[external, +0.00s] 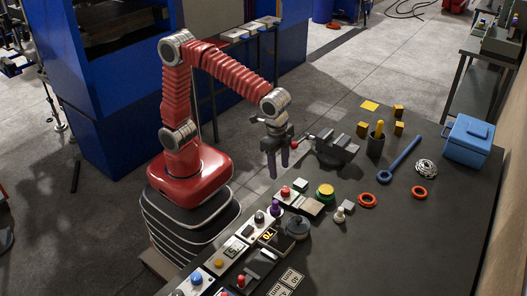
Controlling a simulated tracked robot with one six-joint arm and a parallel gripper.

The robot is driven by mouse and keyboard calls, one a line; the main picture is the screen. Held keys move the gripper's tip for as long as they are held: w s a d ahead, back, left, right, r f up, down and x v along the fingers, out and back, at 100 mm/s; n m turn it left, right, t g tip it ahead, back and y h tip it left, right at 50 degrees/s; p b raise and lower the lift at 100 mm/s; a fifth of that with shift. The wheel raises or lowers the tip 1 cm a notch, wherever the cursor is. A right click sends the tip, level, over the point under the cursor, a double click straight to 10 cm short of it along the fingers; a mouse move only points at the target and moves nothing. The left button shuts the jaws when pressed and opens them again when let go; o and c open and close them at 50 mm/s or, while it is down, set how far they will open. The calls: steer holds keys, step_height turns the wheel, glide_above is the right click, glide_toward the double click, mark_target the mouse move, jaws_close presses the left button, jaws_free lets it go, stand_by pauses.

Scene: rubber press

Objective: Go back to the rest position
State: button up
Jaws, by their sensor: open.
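My gripper (278,172) hangs from my red arm with its dark fingers pointing down. It is open and I see nothing between the fingers. It is at the near left edge of the dark table (410,228), left of the grey vise (335,147) and above the row of control boxes. My arm is bent, with the elbow high and the forearm sloping down to the right.
On the table are a yellow button (325,192), a dark cup (376,144), a blue wrench (401,158), red rings (367,200), wooden cubes (397,111) and a blue box (468,141). Control boxes (232,252) line the left edge. The table's front right is clear.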

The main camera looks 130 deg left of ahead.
steer(key=s+d+r+t, duration=0.1)
steer(key=s+d+t, duration=0.1)
steer(key=s, duration=0.8)
steer(key=s+d+r+t, duration=0.1)
steer(key=s+d+t, duration=0.1)
steer(key=s, duration=0.8)
steer(key=shift+d+t+h, duration=0.3)
steer(key=shift+d+t, duration=0.1)
steer(key=shift+t, duration=0.1)
steer(key=shift+w, duration=0.1)
stand_by(0.8)
